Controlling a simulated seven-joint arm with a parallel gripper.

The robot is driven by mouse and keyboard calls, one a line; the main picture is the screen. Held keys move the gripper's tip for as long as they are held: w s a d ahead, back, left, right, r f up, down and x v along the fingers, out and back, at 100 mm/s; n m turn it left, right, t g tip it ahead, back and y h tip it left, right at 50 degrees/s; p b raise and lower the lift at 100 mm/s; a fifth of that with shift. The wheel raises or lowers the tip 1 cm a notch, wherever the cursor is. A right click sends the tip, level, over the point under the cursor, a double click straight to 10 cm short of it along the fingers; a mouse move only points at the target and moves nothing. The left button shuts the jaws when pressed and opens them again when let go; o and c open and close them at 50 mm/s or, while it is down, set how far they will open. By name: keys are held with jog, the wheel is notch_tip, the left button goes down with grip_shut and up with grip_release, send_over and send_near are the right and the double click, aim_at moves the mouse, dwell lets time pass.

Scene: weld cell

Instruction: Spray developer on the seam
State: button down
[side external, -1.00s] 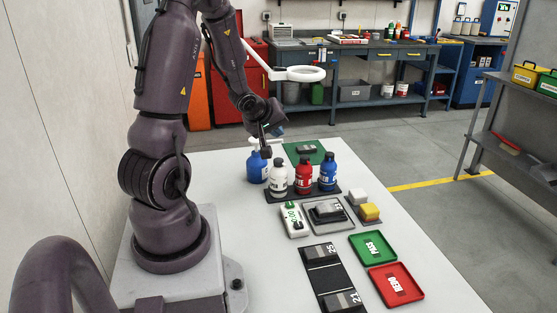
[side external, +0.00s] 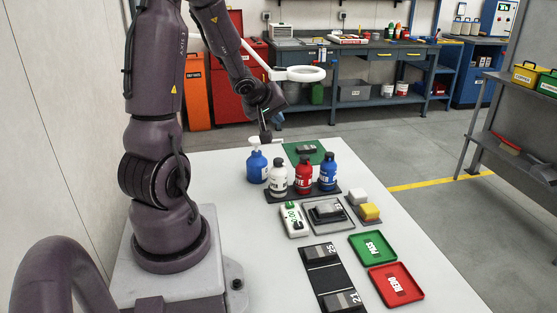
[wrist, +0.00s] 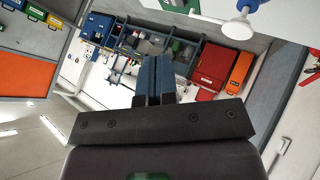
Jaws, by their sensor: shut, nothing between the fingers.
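My gripper (side external: 266,138) is shut and empty, just above and beside the white pump head of a blue bottle (side external: 257,168). In the wrist view, its two fingers (wrist: 155,75) are together and the white pump head (wrist: 240,25) shows at upper right. A white bottle (side external: 278,181), a red bottle (side external: 303,176) and a blue bottle (side external: 328,172) stand upright on a dark rack (side external: 275,197). Their labels are too small to read surely. A metal workpiece (side external: 326,210) lies in a grey tray (side external: 346,224); its seam is too small to make out.
A white meter with a green display (side external: 294,220) lies left of the tray. White and yellow blocks (side external: 370,212) sit right of it. Green PASS (side external: 372,261) and red trays (side external: 414,293), a dark plate strip (side external: 320,265) and a green mat (side external: 291,150) lie on the table.

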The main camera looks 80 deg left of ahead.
aim_at(277, 159)
jog(key=shift+f, duration=0.15)
jog(key=shift+f, duration=4.3)
jog(key=shift+f, duration=0.1)
jog(key=shift+f, duration=0.3)
jog(key=shift+f, duration=0.5)
jog(key=shift+r, duration=0.9)
jog(key=shift+r, duration=0.15)
